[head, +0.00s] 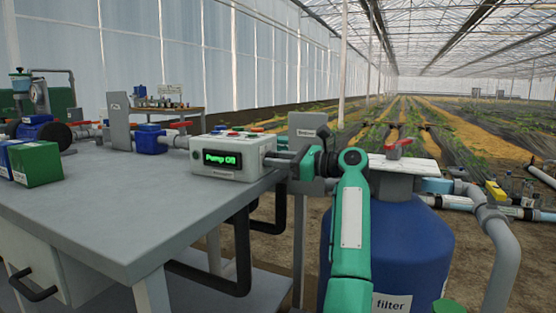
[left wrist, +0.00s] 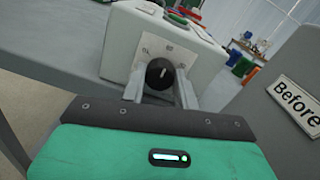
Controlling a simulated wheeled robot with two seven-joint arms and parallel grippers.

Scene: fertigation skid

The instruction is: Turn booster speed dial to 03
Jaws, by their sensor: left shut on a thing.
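The booster speed dial (left wrist: 158,73) is a round black knob with a white pointer mark on a pale label plate (left wrist: 146,42), on the side of a light grey control box (left wrist: 190,50). The pointer aims roughly up and slightly right in the left wrist view. Small numbers ring the knob but are hard to read. My left gripper (left wrist: 160,88) is shut on the dial, one finger on each side. In the head view the control box (head: 208,173) shows "Pump Off" in green. My left gripper (head: 291,160) is at its right side, where the dial is hidden. My right gripper is out of view.
The box stands on a grey table (head: 120,215) near its right edge. A blue filter tank (head: 410,240) stands right of the table. A grey plate (left wrist: 285,95) marked "Before" stands close on the right in the wrist view.

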